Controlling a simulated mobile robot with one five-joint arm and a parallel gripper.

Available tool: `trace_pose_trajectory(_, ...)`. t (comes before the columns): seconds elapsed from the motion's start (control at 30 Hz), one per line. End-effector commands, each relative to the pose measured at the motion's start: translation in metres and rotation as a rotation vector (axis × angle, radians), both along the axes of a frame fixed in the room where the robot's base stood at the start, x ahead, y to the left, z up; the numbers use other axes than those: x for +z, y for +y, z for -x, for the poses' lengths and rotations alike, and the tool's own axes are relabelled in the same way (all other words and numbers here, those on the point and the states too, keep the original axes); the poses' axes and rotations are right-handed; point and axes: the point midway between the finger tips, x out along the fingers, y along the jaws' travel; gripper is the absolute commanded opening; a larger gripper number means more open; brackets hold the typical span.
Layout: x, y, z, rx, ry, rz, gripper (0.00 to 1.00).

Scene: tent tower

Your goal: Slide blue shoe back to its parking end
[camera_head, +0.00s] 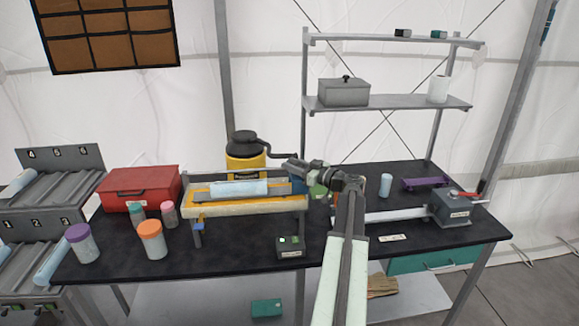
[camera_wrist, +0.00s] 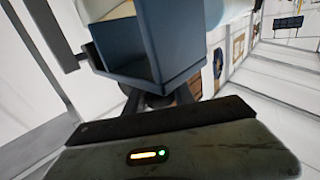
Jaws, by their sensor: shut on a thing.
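The blue shoe (camera_head: 298,186) is at the right end of the cream and yellow cradle (camera_head: 250,207), beside a pale blue roll (camera_head: 238,188) lying along it. In the wrist view the blue shoe (camera_wrist: 178,40) is a large box-like block with an open hollow, close in front of the camera. My gripper (camera_head: 296,170) reaches in from the right and is shut on the blue shoe. In the wrist view my dark gripper fingers (camera_wrist: 160,98) show just below the shoe. The exact contact is partly hidden.
A yellow canister with a crank (camera_head: 245,160) stands behind the cradle. A red box (camera_head: 140,187) and several lidded jars are left. A small dark device (camera_head: 290,246) sits in front. A grey box with a red lever (camera_head: 453,208) is right.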

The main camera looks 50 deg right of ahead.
Motion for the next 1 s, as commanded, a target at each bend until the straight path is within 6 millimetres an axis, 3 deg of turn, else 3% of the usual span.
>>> trace_pose_trajectory(0.07,0.004,-0.005,-0.001,-0.014,-0.011,-0.006,0.00)
trace_pose_trajectory(0.1,0.004,-0.005,-0.002,-0.013,-0.010,-0.006,0.38)
trace_pose_trajectory(0.37,0.003,-0.002,-0.001,-0.009,-0.008,-0.004,0.38)
trace_pose_trajectory(0.73,0.003,-0.005,0.062,-0.008,-0.007,-0.003,0.38)
trace_pose_trajectory(1.0,0.003,-0.005,0.074,-0.003,-0.007,-0.003,0.38)
